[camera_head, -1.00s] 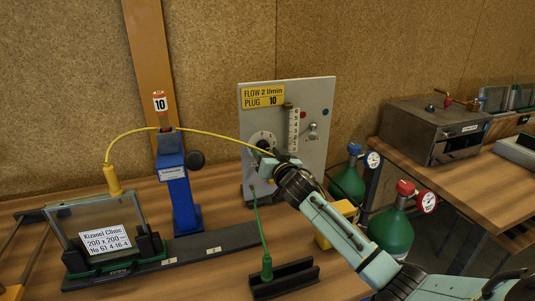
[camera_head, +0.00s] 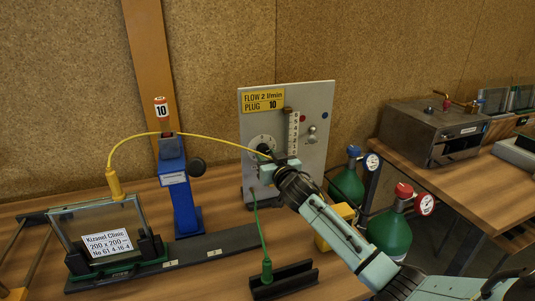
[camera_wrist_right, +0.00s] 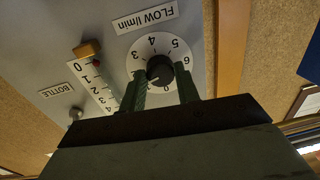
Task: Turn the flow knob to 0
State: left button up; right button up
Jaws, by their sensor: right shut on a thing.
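The flow knob (camera_wrist_right: 160,70) is black and sits in the middle of a white dial with numbers up to 6, below the "FLOW l/min" label in the right wrist view. In the head view the dial (camera_head: 262,141) is on the grey panel (camera_head: 318,158), partly hidden by my gripper. My right gripper (camera_wrist_right: 162,84) has its two fingers on either side of the knob, shut on it. It shows at the panel in the head view (camera_head: 267,160). The knob's exact setting is hard to read. My left gripper is not in view.
A yellow sign (camera_head: 263,99) reads flow 2 l/min, plug 10. A yellow cable (camera_head: 200,137) passes close to the gripper; a green cable (camera_head: 262,235) hangs below. A scale tube (camera_head: 293,133) and small toggle (camera_head: 312,134) are beside the dial. Green bottles (camera_head: 390,235) stand right.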

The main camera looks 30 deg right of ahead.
jog(key=n+p, duration=0.2)
jog(key=n, duration=0.1)
jog(key=shift+r+n, duration=0.15)
jog(key=shift+n, duration=0.25)
jog(key=n+p, duration=0.1)
jog(key=n, duration=0.2)
jog(key=shift+g, duration=0.3)
jog(key=n+p, duration=0.1)
jog(key=n, duration=0.2)
jog(key=shift+d+r+n+h+p, duration=0.1)
jog(key=shift+n+h+p, duration=0.2)
jog(key=shift+n+p, duration=0.55)
jog(key=shift+n, duration=1.55)
jog(key=shift+h, duration=0.3)
jog(key=o, duration=1)
jog(key=shift+c, duration=0.2)
jog(key=v, duration=1.3)
jog(key=shift+s+r, duration=0.15)
jog(key=shift+s, duration=0.1)
